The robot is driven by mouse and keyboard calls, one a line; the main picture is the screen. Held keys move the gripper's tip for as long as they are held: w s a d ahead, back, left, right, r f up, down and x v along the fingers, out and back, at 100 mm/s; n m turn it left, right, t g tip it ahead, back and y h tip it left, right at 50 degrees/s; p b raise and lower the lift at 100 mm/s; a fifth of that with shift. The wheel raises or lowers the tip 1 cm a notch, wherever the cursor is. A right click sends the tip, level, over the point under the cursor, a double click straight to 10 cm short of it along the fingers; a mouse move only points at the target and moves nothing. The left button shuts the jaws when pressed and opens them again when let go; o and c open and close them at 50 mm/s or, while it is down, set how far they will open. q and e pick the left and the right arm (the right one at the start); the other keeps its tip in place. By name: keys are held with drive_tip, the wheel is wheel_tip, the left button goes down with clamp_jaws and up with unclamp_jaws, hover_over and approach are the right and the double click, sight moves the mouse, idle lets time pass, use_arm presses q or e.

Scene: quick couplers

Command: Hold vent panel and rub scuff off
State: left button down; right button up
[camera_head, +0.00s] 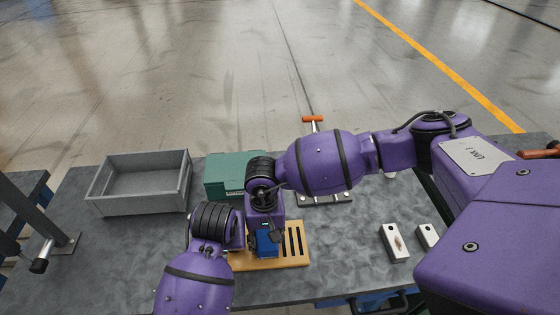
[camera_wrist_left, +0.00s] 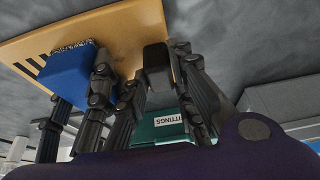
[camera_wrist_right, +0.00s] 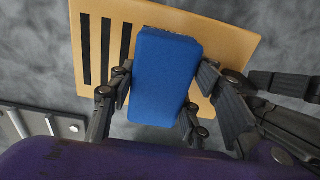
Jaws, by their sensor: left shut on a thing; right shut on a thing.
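The tan vent panel (camera_head: 288,259) with dark slots lies flat on the grey table; it also shows in the left wrist view (camera_wrist_left: 120,38) and right wrist view (camera_wrist_right: 222,43). My right gripper (camera_wrist_right: 163,82) is shut on a blue block (camera_wrist_right: 165,65), which is over the panel beside the slots. A dark speckled strip (camera_wrist_right: 165,29) shows along the block's edge; I cannot tell whether it is the scuff or the block's underside. My left gripper (camera_wrist_left: 148,75) is at the panel's edge, shut on the panel; its contact is partly hidden by its fingers.
A grey open bin (camera_head: 140,187) stands at the left and a green fittings box (camera_head: 225,172) behind the panel. Two metal blocks (camera_head: 394,243) (camera_head: 427,236) lie at the right. An orange-handled fixture (camera_head: 313,119) stands at the back. My two wrists are close together.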

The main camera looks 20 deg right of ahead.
drive_tip(key=shift+w+a, duration=0.1)
drive_tip(key=shift+a, duration=0.4)
use_arm(q)
drive_tip(key=shift+d, duration=0.1)
use_arm(e)
drive_tip(key=shift+d, duration=0.1)
drive_tip(key=shift+s+d, duration=0.35)
drive_tip(key=shift+d, duration=0.4)
drive_tip(key=shift+s+d, duration=0.35)
drive_tip(key=shift+d, duration=0.4)
drive_tip(key=shift+a, duration=0.1)
drive_tip(key=shift+w+a+r, duration=0.1)
drive_tip(key=shift+w+a, duration=0.2)
drive_tip(key=shift+a, duration=0.35)
drive_tip(key=shift+w+a+r, duration=0.1)
drive_tip(key=shift+w+a, duration=0.15)
drive_tip(key=shift+a, duration=0.4)
